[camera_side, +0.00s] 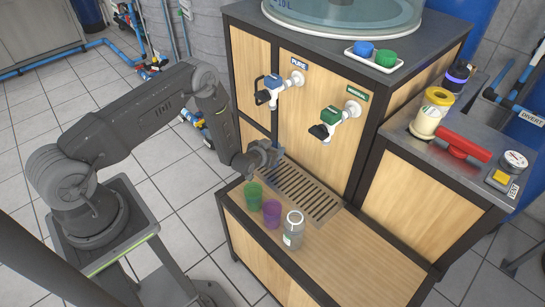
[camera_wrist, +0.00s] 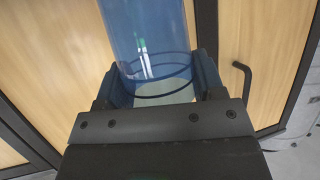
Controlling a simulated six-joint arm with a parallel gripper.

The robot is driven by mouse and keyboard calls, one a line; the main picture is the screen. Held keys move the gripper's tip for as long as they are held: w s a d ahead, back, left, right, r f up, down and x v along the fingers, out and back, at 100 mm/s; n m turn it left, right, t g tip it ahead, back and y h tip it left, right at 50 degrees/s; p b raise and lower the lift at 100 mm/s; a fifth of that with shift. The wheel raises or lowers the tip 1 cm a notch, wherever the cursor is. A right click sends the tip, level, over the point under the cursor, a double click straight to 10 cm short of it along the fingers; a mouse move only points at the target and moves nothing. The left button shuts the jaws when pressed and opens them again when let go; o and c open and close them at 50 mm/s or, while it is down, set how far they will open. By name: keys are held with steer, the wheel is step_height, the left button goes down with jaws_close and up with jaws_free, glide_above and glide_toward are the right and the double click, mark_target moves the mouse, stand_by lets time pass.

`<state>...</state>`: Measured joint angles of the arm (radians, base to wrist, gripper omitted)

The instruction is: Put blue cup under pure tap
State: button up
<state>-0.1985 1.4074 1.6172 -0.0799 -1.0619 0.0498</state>
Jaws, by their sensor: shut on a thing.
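My gripper (camera_side: 266,155) is shut on the clear blue cup (camera_wrist: 150,35), which stands between the two jaws in the wrist view. In the side view my gripper and wrist hide nearly all of the cup. The pure tap (camera_side: 270,90), with a blue handle under the "PURE" label, is on the wooden front panel. My gripper is below this tap, at the back left end of the slotted drip grate (camera_side: 308,193). I cannot tell whether the cup touches the grate.
A green-handled tap (camera_side: 335,120) is to the right. The wooden shelf (camera_side: 350,265) is clear at front right.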

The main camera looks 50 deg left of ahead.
steer(key=shift+w+f, duration=0.1)
steer(key=shift+f, duration=1.95)
steer(key=shift+f, duration=0.15)
steer(key=o, duration=0.9)
steer(key=shift+s+d+r, duration=0.15)
steer(key=shift+s+r, duration=0.1)
steer(key=v, duration=1.1)
steer(key=shift+s+d, duration=0.1)
steer(key=shift+s, duration=0.15)
